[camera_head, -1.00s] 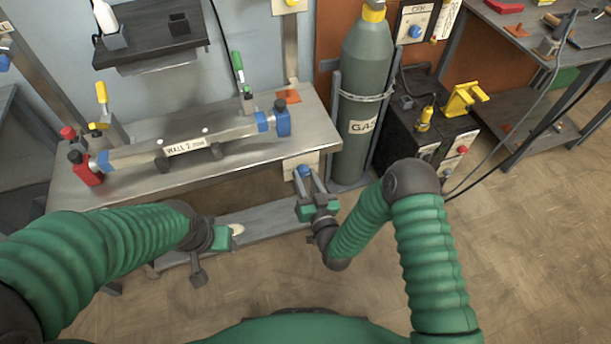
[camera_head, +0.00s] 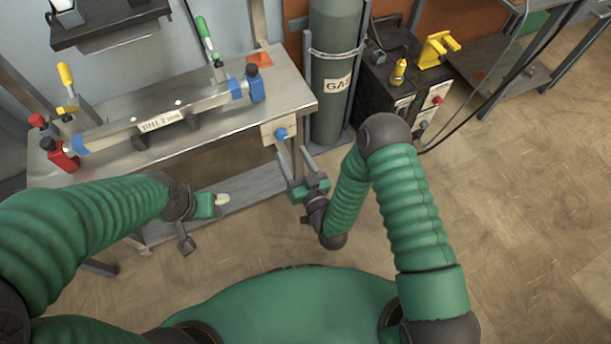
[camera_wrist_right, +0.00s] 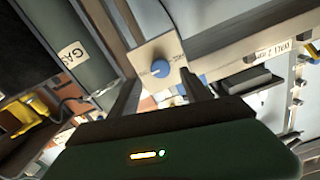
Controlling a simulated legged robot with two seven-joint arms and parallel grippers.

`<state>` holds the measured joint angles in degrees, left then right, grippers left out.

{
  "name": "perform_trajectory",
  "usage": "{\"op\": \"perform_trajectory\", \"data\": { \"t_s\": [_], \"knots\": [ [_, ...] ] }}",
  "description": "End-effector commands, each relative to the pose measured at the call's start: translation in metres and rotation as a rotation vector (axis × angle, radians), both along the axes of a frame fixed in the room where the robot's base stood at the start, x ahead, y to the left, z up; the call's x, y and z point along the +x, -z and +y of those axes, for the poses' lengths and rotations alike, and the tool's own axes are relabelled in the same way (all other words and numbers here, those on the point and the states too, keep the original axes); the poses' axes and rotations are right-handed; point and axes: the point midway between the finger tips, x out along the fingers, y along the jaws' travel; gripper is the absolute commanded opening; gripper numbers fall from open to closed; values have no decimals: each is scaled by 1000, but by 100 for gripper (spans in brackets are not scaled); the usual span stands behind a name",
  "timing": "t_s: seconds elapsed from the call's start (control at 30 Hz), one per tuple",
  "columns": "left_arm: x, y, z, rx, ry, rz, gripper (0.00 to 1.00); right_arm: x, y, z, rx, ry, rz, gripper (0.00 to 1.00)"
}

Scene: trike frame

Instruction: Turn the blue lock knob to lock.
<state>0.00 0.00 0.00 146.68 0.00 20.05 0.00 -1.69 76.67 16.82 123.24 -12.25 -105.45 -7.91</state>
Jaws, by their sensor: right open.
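The blue lock knob (camera_head: 281,134) sits on a pale plate (camera_head: 268,131) at the front right corner of the workbench. In the right wrist view the knob (camera_wrist_right: 161,68) faces me, with small lettering on both sides of it on the plate that I cannot read. My right gripper (camera_head: 291,149) is open and empty, its fingertips just short of the knob. In the wrist view the knob shows between the two fingers, with no visible contact. My left gripper (camera_head: 212,204) is low at the bench's front, away from the knob; its fingers are not clear.
The workbench (camera_head: 225,128) carries a clamped tube labelled "WALL 2 mm" (camera_head: 160,124), with red and blue clamps. A grey gas cylinder (camera_head: 336,70) stands right of the knob, beside a dark machine (camera_head: 395,85) with cables.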

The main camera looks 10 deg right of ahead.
Motion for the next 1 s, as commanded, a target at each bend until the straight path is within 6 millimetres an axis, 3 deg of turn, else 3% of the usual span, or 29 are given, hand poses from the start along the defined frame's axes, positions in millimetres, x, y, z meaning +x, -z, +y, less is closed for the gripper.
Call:
{"op": "perform_trajectory", "data": {
  "t_s": [0.17, 0.27, 0.6, 1.0],
  "knots": [
    [0, -16, 0, 0, 0, 0, 52, -52, -1, -17, -1, 0, 9, 56],
    [0, -9, 0, 0, 0, 0, 52, -62, 10, -24, -3, 6, 27, 56],
    [0, -14, 0, 0, 0, 0, 52, -98, 0, -32, 1, 1, 3, 56],
    [0, -14, 0, 0, 0, 0, 52, -101, 1, -33, 0, 0, 0, 56]
  ]
}}
